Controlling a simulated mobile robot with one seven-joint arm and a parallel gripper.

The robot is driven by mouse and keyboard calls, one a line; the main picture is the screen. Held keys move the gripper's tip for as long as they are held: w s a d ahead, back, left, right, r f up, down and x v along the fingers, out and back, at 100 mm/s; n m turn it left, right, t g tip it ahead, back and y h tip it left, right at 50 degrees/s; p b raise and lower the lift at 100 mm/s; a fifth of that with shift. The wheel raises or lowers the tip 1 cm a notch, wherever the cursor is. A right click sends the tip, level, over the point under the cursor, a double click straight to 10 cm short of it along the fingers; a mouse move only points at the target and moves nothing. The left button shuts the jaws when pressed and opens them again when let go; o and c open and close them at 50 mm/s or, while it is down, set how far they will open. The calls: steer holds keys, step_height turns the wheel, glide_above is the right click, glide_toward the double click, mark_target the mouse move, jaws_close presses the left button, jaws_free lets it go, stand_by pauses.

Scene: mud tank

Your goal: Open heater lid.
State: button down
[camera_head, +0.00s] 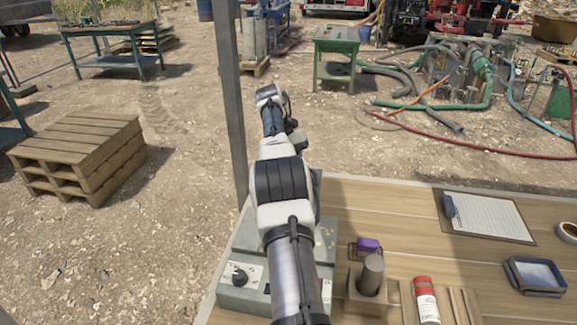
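A grey-green metal box with a black knob and a white label on its front, which looks like the heater (240,298), stands at the left end of the wooden table. My arm crosses in front of it and hides much of its middle and top. I cannot make out its lid edge or tell whether the lid is open. My arm reaches up and away past the box, with its wrist far out beyond the table. The fingers of my gripper are hidden behind the arm.
A grey post (230,100) rises behind. Pallets (85,150) lie left.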

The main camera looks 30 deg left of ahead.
stand_by(0.3)
steer(key=c, duration=1.2)
jaws_free()
steer(key=shift+o, duration=0.2)
steer(key=shift+r, duration=0.1)
